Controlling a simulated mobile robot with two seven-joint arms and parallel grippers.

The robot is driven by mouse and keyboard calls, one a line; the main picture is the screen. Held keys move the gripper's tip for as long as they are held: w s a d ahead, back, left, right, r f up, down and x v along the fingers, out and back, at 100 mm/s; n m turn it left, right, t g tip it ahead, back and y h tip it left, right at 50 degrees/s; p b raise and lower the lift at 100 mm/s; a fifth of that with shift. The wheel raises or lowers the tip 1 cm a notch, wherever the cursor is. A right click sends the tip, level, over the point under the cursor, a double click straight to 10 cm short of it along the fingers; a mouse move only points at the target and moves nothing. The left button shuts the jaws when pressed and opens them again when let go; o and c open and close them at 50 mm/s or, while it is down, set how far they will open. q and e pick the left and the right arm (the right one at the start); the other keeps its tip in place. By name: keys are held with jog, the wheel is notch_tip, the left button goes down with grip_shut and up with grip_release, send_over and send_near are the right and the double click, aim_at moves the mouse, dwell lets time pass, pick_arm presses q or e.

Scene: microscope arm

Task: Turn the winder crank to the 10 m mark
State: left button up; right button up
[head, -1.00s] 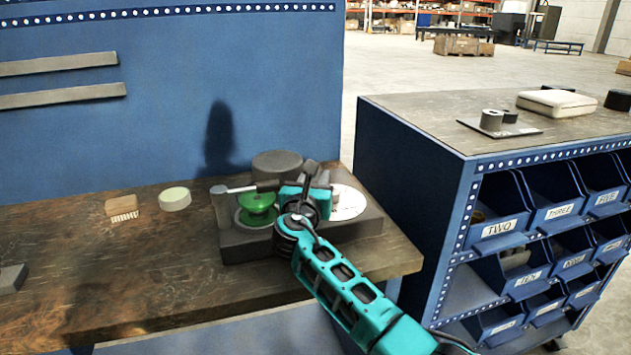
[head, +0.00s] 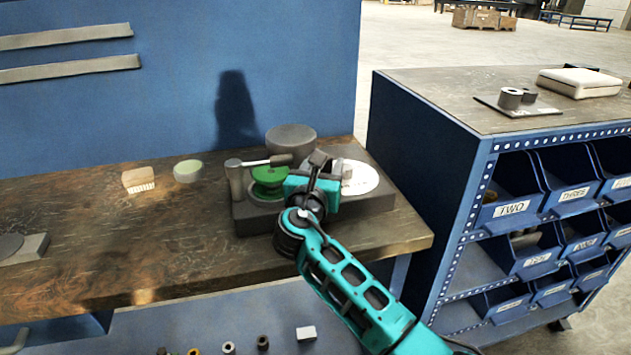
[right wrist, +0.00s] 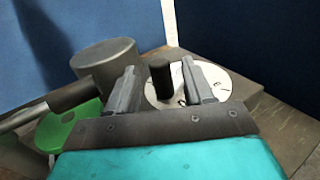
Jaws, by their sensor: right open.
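The winder stands on the bench with a dark grey base (head: 370,206), a green spool (head: 268,182), a grey post with a rod (head: 236,180) and a white dial (head: 358,177). A dark cylinder (head: 291,138) rises behind; it also shows in the right wrist view (right wrist: 106,62). My right gripper (head: 318,165) is over the winder, in front of the dial. In the right wrist view its two fingers (right wrist: 160,88) are apart, with a dark upright knob (right wrist: 160,71) showing between them, over the dial (right wrist: 215,78). Whether the fingers touch the knob is unclear. Dial marks are unreadable.
A brush (head: 139,180) and a pale round tin (head: 188,171) lie on the bench (head: 110,250) left of the winder. A flat grey block (head: 25,248) is at the far left. A blue bin cabinet (head: 425,150) stands at right. The bench front-middle is clear.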

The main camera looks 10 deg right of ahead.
jog(key=v, duration=0.8)
jog(key=shift+p, duration=0.35)
jog(key=shift+w, duration=0.1)
